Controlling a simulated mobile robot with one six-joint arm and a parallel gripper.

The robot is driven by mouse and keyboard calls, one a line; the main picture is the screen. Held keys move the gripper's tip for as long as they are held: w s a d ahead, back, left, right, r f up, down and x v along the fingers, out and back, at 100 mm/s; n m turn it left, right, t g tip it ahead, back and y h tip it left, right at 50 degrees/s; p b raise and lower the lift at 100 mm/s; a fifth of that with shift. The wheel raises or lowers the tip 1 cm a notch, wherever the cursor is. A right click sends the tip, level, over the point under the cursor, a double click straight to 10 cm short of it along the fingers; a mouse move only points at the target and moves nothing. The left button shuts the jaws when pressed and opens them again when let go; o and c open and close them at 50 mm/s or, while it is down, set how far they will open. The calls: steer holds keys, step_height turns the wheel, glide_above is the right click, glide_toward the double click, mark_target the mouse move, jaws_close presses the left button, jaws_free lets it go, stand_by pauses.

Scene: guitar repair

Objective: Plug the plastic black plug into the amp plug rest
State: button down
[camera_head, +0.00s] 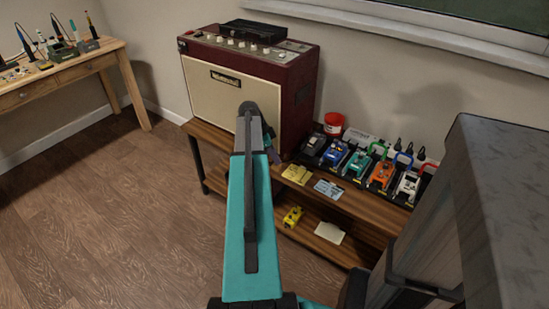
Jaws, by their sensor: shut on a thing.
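The amp (230,85) is dark red with a cream front, and stands on the left end of a wooden bench. Its control panel (245,42) with several white knobs runs along the top. My arm reaches up the middle of the view and ends in front of the amp's lower right side. I cannot make out the amp plug rest. Several small black plug-like pieces (397,144) stand upright behind the pedals; I cannot tell whether one is the task's plug.
Yellow (296,174) and blue-grey cards lie in front. A yellow pedal (292,217) sits on the lower shelf. A worktable (70,66) stands left; floor between is clear.

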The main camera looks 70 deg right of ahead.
steer(key=c, duration=1.7)
jaws_free()
steer(key=shift+c, duration=0.2)
steer(key=shift+o, duration=0.5)
steer(key=o, duration=0.3)
steer(key=shift+r, duration=0.15)
steer(key=shift+s+r+p, duration=0.1)
steer(key=shift+r+p, duration=2.05)
steer(key=shift+r, duration=1.7)
